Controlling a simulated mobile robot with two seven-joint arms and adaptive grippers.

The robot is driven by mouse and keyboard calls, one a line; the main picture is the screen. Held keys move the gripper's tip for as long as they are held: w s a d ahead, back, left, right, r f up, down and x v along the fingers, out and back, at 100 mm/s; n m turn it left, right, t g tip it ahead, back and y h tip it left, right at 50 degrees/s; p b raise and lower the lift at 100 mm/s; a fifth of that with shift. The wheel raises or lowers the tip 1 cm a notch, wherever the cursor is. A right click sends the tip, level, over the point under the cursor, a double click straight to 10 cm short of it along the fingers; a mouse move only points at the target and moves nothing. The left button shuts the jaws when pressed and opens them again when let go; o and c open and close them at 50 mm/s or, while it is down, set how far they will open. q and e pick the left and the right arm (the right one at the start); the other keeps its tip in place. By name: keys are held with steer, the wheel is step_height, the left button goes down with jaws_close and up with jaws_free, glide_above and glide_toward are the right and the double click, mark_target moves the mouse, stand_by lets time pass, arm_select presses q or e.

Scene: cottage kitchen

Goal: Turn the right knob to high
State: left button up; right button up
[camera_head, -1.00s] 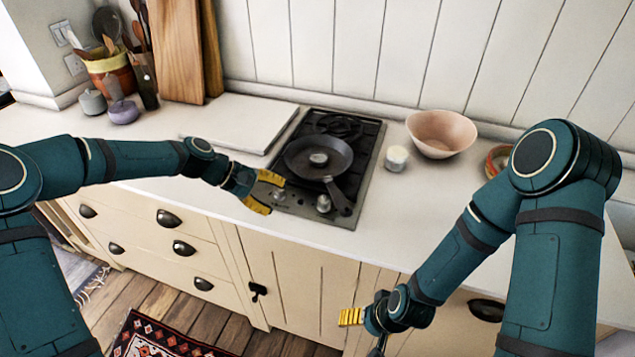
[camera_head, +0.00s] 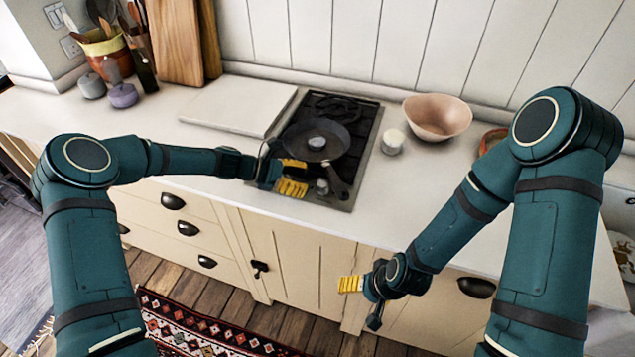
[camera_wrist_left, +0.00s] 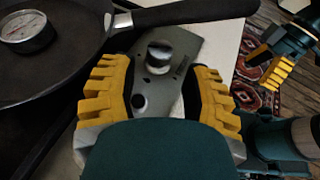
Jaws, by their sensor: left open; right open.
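The cooktop (camera_head: 369,120) is a dark hob with a grey front panel set in the counter. A silver knob (camera_head: 322,186) stands on that panel beside the pan handle, seemingly the right knob. In the left wrist view the knob (camera_wrist_left: 160,55) lies ahead of and between the fingers, with a visible gap around it. My left gripper (camera_head: 293,178) is open, with yellow fingers over the front panel just left of the knob; it hides the panel's left part. My right gripper (camera_head: 350,284) hangs in front of the cabinets, away from the cooktop, open and empty.
A black frying pan (camera_head: 299,148) sits on the burners, its handle (camera_head: 337,181) reaching over the panel near the knob. A round dial (camera_wrist_left: 27,28) lies in it. A white jar (camera_head: 392,142) and pink bowl (camera_head: 437,117) stand right; a white board (camera_head: 238,105) lies left.

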mark_target(318, 182)
arm_select(q)
steer(key=shift+x, duration=2.25)
jaws_close()
